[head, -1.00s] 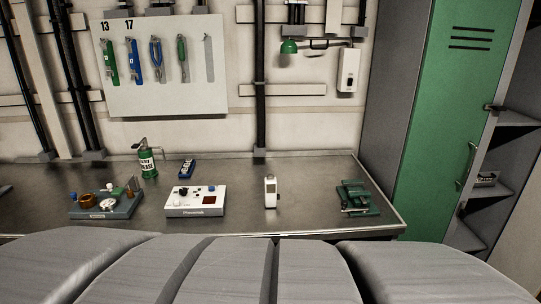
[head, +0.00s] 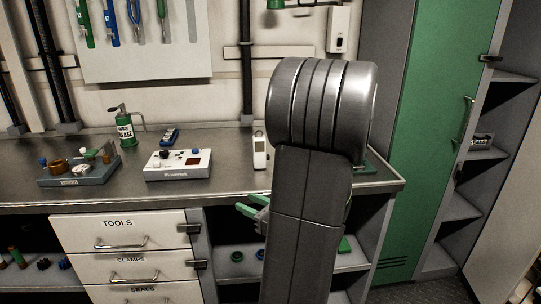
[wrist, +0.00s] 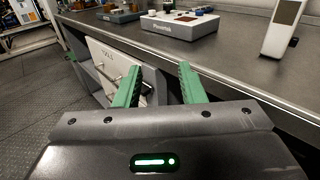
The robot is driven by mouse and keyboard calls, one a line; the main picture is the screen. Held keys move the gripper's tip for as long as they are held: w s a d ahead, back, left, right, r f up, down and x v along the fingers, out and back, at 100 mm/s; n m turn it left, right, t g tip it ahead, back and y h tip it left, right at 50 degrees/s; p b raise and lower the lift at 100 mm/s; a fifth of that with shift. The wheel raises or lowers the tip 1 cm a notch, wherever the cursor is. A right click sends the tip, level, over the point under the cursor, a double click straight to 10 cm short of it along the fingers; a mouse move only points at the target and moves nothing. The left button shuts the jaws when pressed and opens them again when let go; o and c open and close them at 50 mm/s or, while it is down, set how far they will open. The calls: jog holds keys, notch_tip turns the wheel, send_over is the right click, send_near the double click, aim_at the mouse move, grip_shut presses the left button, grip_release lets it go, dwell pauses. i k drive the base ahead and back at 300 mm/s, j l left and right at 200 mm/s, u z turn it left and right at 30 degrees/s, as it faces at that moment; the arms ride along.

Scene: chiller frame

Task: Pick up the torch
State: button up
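I cannot tell for sure which thing is the torch. A small blue item (head: 170,135) lies at the back of the bench, too small to make out. A white handheld device with a dark screen (head: 260,151) stands on the bench just left of my arm, and it also shows at the upper right of the wrist view (wrist: 284,27). My gripper (wrist: 160,67) has two green fingers set well apart with nothing between them. In the head view my gripper (head: 250,208) is partly hidden behind my arm, in front of the bench edge.
The bench (head: 225,165) holds a green grease can (head: 125,129), a white control box (head: 178,164) and a grey-blue fixture (head: 79,170). Below are labelled drawers (head: 120,233) and an open shelf (head: 232,268) with small parts. A green locker (head: 428,130) stands at the right.

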aim_at(259, 141)
jog(key=j+z, duration=0.15)
jog(key=z, duration=0.35)
jog(key=i+j+z, duration=0.1)
jog(key=z, duration=0.35)
jog(key=j+z, duration=0.25)
jog(key=z, duration=0.25)
jog(key=j, duration=0.8)
jog(key=k+j, duration=0.1)
jog(key=j, duration=0.7)
jog(key=z, duration=0.05)
